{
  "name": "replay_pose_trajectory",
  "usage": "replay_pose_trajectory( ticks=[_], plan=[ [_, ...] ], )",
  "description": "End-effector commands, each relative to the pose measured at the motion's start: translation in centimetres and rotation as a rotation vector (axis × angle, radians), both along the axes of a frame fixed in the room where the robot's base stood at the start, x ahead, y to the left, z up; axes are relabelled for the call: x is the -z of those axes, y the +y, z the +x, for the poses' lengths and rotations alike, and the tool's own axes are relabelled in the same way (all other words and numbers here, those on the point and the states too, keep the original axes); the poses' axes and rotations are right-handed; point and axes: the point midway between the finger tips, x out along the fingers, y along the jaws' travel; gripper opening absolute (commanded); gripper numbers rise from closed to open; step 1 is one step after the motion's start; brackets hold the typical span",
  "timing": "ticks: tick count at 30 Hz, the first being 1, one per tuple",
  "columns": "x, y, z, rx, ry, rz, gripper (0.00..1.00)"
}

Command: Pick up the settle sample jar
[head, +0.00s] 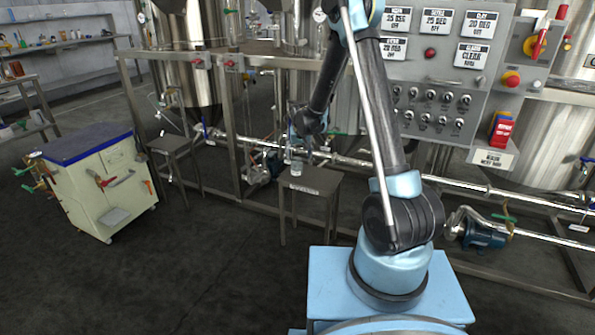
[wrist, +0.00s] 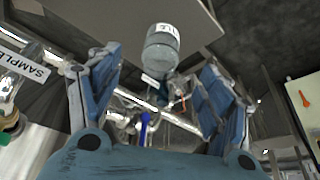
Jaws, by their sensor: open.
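The settle sample jar (head: 297,169) is a small clear-grey jar with a white label. It stands on a small metal stand (head: 310,187) in the head view. In the wrist view the jar (wrist: 161,50) appears inverted, its base toward the stand top (wrist: 115,12) at the upper edge. My gripper (head: 301,150) is at the jar, its fingers hard to make out in the head view. In the wrist view my gripper (wrist: 162,66) is open, with one finger on each side of the jar's outline. Clear gaps show between fingers and jar; the depth between them is unclear.
A second metal stand (head: 174,145) is to the left. A cream cabinet with a blue top (head: 90,147) stands further left. Pipes (head: 348,160) and a frame run behind the jar's stand. A control panel (head: 440,70) is at right. Open floor lies in front.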

Motion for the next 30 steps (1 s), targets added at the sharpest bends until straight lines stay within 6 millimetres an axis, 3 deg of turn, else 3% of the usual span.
replay_pose_trajectory(
  ticks=[15, 25, 30],
  plan=[
    [5.8, 0.4, 2.4, 0.001, 0.000, 0.000, 0.72],
    [7.2, 0.6, 3.0, 0.001, 0.000, 0.000, 0.72],
    [8.8, 1.0, 3.9, 0.001, 0.000, 0.000, 0.72]
  ],
)
